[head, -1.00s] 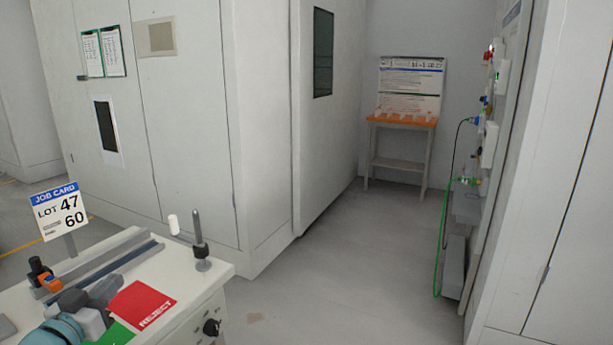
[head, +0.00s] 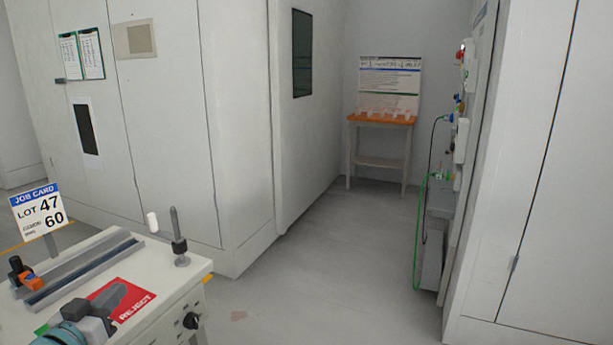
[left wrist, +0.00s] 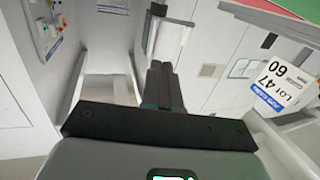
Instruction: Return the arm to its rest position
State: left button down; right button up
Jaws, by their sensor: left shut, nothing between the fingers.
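My left gripper (head: 117,290) comes in at the lower left of the head view. Its dark fingers are closed together with nothing between them. In the picture it overlaps the red REJECT mat (head: 134,305) on the workbench (head: 186,278); I cannot tell its height above the mat. In the left wrist view the closed fingers (left wrist: 160,85) point away from the camera. My right gripper is not in view.
The job card (head: 38,210), LOT 47, stands at the bench's left, beside a grey rail (head: 82,268). An upright post (head: 178,236) stands near the bench's far corner. Cabinets flank a clear floor aisle (head: 320,270) leading to a small orange-topped table (head: 381,119).

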pick_arm(q)
jog(key=w+d+f+g+h, duration=0.1)
jog(key=d+f+g+h, duration=0.15)
jog(key=d+f, duration=0.9)
jog(key=s+d+f+n+g, duration=0.1)
jog(key=s+d+f+g, duration=0.3)
jog(key=s+d+f, duration=0.55)
jog(key=s+d+f+n+g, duration=0.2)
jog(key=s+d+f+g, duration=0.25)
jog(key=f, duration=1.05)
jog(key=s+d+f+g, duration=0.1)
jog(key=s+f+g, duration=0.15)
jog(key=s, duration=0.55)
jog(key=s+f+g, duration=0.2)
jog(key=s+g, duration=0.2)
jog(key=s, duration=0.3)
notch_tip(320, 180, up, 17)
jog(key=p, duration=1.7)
jog(key=shift+s+f, duration=0.15)
jog(key=shift+s, duration=0.05)
jog(key=shift+f, duration=0.1)
